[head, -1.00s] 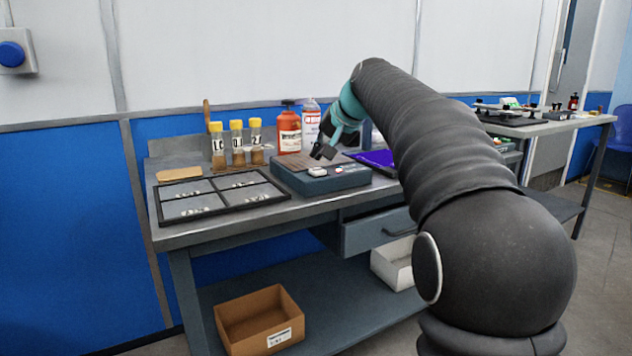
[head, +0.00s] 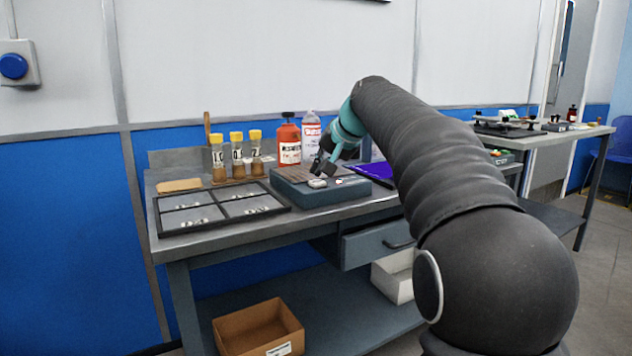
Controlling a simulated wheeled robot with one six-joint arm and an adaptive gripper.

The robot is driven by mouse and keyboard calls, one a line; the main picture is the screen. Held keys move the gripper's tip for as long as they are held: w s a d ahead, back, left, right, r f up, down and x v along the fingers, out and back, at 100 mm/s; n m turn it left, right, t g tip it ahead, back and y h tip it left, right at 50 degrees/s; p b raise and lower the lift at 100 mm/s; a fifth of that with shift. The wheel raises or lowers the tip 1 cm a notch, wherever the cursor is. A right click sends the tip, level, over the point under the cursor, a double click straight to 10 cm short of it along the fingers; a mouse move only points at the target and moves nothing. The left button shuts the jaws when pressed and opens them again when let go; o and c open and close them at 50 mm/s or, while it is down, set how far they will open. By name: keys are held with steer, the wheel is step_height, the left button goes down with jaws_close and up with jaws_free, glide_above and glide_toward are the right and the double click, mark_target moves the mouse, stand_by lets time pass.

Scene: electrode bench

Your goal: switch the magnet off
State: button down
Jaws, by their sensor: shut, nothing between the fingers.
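The magnet unit is most likely the blue-grey box (head: 320,194) on the bench, with a brown slatted top and a pale rocker-like switch (head: 317,183) on its front edge. A small red spot shows to the right of the switch. My gripper (head: 316,172) is shut and empty, pointing down just above the box's top, close behind the switch. I cannot tell whether its fingertips touch the box. The switch's position is too small to read.
A black four-part tray (head: 222,204) with small pale pieces lies left of the box. Several yellow-capped jars (head: 237,157), an orange bottle (head: 289,141) and a white bottle (head: 311,135) stand behind. A purple-blue flat item (head: 368,172) lies right. A cardboard box (head: 258,328) sits below.

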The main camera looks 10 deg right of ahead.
mark_target(320, 182)
steer(key=shift+f, duration=0.1)
stand_by(0.5)
steer(key=shift+f, duration=0.35)
steer(key=shift+f+b, duration=0.3)
steer(key=shift+b, duration=0.15)
stand_by(0.4)
steer(key=shift+r, duration=0.1)
steer(key=shift+r+p, duration=0.65)
steer(key=shift+p, duration=0.15)
steer(key=shift+r, duration=0.15)
step_height(320, 182, up, 6)
steer(key=p, duration=0.6)
